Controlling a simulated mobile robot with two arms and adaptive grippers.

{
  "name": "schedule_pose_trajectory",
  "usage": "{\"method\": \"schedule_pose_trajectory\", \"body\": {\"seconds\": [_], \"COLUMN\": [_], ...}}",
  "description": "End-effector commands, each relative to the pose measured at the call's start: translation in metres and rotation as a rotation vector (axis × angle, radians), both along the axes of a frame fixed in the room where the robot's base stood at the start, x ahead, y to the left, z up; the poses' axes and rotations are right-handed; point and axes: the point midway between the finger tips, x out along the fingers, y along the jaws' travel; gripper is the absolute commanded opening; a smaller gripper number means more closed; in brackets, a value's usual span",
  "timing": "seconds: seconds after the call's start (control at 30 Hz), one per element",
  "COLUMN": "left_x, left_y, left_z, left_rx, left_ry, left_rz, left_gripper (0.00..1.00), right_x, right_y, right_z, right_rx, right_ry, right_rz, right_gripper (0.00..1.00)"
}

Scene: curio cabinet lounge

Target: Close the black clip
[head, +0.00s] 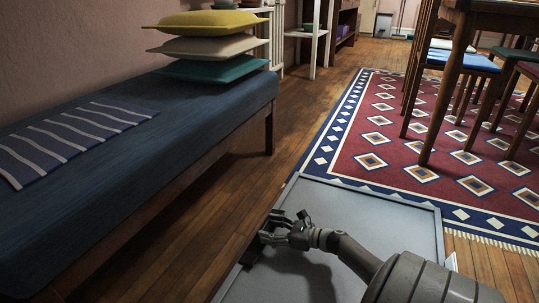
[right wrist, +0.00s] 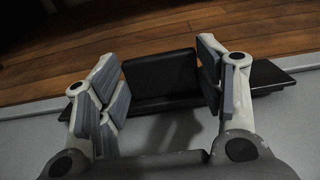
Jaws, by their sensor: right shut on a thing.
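The black clip (right wrist: 160,76) shows in the right wrist view as an upright dark block on a flat dark strip that runs out to the right. It lies at the edge of a grey surface. My right gripper (right wrist: 163,82) is shut on it, with one grey-padded finger on either side of the block. Whether the clip is open or closed I cannot tell. In the head view my right gripper (head: 272,232) is low at the left edge of the grey surface, and the clip there is small and mostly hidden by the fingers. My left gripper is not in view.
The grey surface (head: 375,215) has a thin raised rim and is otherwise bare. A dark blue bench (head: 190,110) with stacked cushions (head: 210,45) stands left. Wooden floor (head: 215,205) lies between. A red and blue rug (head: 400,140) with table and chairs is beyond.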

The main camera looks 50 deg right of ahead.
Motion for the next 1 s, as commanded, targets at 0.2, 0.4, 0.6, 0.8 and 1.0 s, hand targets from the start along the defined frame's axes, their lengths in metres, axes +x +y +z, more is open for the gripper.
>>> {"method": "schedule_pose_trajectory", "body": {"seconds": [0.2, 0.4, 0.6, 0.8, 1.0], "left_x": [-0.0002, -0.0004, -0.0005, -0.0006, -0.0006], "left_y": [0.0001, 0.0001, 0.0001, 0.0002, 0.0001], "left_z": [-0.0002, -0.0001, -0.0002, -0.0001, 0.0], "left_rx": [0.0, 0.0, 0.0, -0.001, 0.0], "left_ry": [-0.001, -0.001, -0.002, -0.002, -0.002], "left_rz": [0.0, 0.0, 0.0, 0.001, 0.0], "left_gripper": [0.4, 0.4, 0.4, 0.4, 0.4], "right_x": [-0.002, -0.003, -0.003, -0.0028, -0.0029], "right_y": [-0.0017, -0.0016, -0.0015, -0.0014, -0.0013], "right_z": [-0.0044, -0.0056, -0.0054, -0.0053, -0.0051], "right_rx": [0.016, 0.021, 0.021, 0.02, 0.021], "right_ry": [-0.059, -0.08, -0.084, -0.084, -0.084], "right_rz": [-0.004, -0.002, -0.001, 0.0, 0.0], "right_gripper": [0.39, 0.39, 0.39, 0.64, 0.84]}}
